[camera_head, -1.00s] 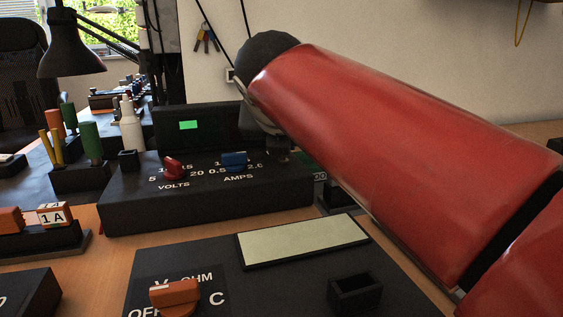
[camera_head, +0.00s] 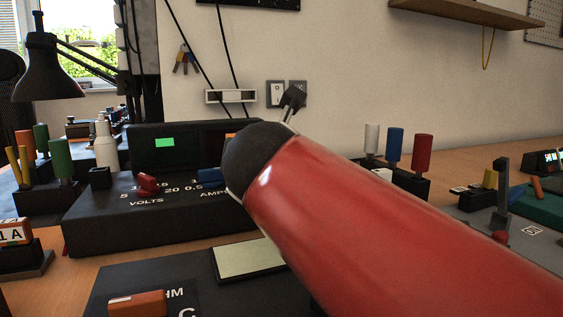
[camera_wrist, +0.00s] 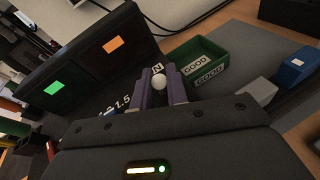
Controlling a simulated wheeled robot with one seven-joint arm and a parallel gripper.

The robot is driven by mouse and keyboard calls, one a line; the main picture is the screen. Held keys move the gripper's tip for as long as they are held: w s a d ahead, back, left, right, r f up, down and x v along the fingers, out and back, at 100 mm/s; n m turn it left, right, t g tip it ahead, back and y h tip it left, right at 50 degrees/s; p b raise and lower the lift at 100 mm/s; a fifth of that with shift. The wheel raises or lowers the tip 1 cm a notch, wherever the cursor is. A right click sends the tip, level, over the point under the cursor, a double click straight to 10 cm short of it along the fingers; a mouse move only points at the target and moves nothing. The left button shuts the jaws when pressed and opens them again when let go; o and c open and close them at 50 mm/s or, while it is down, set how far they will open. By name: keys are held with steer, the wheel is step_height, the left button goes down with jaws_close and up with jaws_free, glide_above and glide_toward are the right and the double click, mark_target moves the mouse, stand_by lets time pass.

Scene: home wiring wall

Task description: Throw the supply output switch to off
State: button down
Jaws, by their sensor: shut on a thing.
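The power supply (camera_head: 130,225) is a black box with a red volts knob (camera_head: 148,184), a blue amps knob (camera_head: 210,176) and lit green and orange displays. It also shows in the wrist view (camera_wrist: 80,65). There, my gripper (camera_wrist: 160,78) has its two purple fingers closed around the output switch (camera_wrist: 159,82), of which a round white tip shows between them. A letter N is printed just beyond the tip. The lever's base and its tilt are hidden. In the head view my red arm covers the supply's right end, and the fingers are hidden.
A green bin marked GOOD (camera_wrist: 196,62) stands beyond the fingers. A meter with an orange knob (camera_head: 137,303) lies in front of the supply. Coloured-handled tools (camera_head: 395,148) stand in holders at the right. A desk lamp (camera_head: 45,75) is at the back left.

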steer(key=c, duration=1.7)
jaws_free()
steer(key=p+v, duration=0.1)
steer(key=v, duration=0.7)
